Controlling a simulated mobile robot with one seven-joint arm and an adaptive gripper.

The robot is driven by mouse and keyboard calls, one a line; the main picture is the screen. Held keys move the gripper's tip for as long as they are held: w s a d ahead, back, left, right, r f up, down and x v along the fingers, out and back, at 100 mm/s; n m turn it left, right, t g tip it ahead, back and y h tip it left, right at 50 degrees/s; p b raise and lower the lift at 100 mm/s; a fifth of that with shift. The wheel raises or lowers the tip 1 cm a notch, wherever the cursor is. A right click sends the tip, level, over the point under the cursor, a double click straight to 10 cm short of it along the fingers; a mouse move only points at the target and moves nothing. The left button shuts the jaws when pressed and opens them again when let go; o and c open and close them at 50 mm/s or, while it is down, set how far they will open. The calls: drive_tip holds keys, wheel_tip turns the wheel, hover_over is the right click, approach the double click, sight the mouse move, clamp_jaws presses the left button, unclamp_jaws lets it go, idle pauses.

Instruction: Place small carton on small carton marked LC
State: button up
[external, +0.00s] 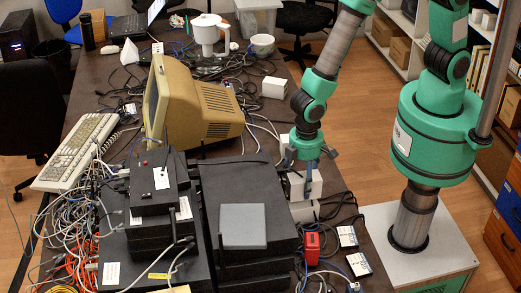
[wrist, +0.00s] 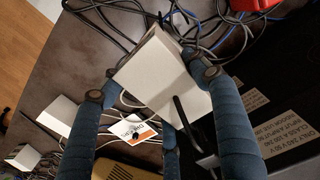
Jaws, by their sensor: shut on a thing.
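My gripper (external: 306,170) points down near the right edge of the table. It is shut on a small white carton (external: 305,186). In the wrist view the white carton (wrist: 152,66) sits tilted between the blue fingers of my gripper (wrist: 148,72). Just below it in the external view is another pale box (external: 303,210), partly hidden; I cannot tell whether they touch. Another small white carton (external: 274,87) stands farther back on the table. The wrist view shows two white cartons at lower left, one nearer (wrist: 58,115) and one at the edge (wrist: 25,155). I cannot read an LC mark on any.
A black equipment stack with a grey box (external: 243,226) on top stands left of my gripper. A beige monitor (external: 195,103) is behind it. Cables clutter the table (external: 345,190).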

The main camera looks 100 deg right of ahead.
sight(303, 174)
idle(0.3)
drive_tip(key=shift+f, duration=1.7)
drive_tip(key=shift+f+b, duration=0.15)
drive_tip(key=shift+b, duration=0.15)
drive_tip(key=o, duration=1.3)
wheel_tip(303, 174, up, 12)
drive_tip(key=shift+r+p, duration=0.15)
drive_tip(key=shift+p, duration=0.5)
